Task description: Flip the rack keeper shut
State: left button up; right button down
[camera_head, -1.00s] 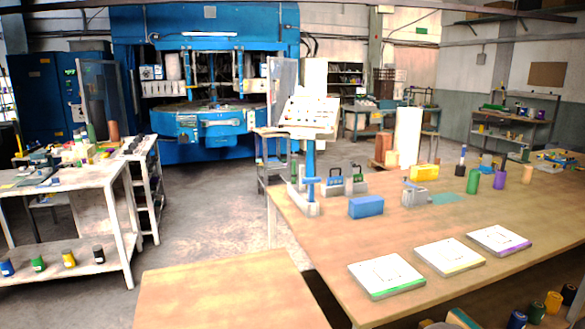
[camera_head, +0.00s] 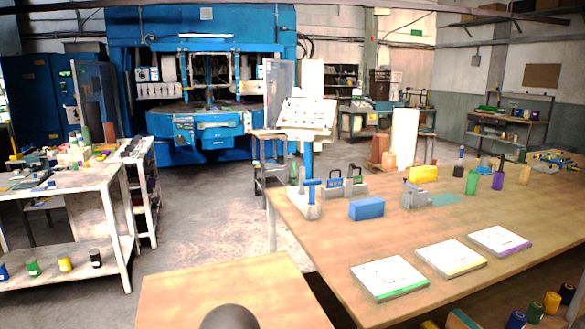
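I cannot tell for sure which thing is the rack keeper. Farther right is a small grey device with a blue lever on top (camera_head: 416,199). At this size I cannot tell whether any part is open or shut. Neither gripper shows. A dark rounded shape (camera_head: 229,317) at the bottom edge may be part of me.
A blue box (camera_head: 366,209), a yellow box (camera_head: 424,173) and green (camera_head: 472,183) and purple (camera_head: 498,180) cylinders stand on the table. Three flat white plates, edged green (camera_head: 390,277), yellow (camera_head: 451,257) and purple (camera_head: 499,241), lie at its front. Open floor (camera_head: 205,215) lies left.

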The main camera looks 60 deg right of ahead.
aim_at(352, 166)
jog(key=u, duration=0.7)
jog(key=k, duration=1.25)
jog(key=u, duration=0.4)
jog(key=i, duration=1.15)
jog(key=z, duration=0.45)
jog(key=i, duration=1.6)
jog(key=z, duration=0.6)
jog(key=i, duration=1.75)
jog(key=z, duration=1.05)
jog(key=i, duration=1.35)
jog(key=z, duration=1.55)
jog(key=i, duration=1.35)
jog(key=z, duration=0.75)
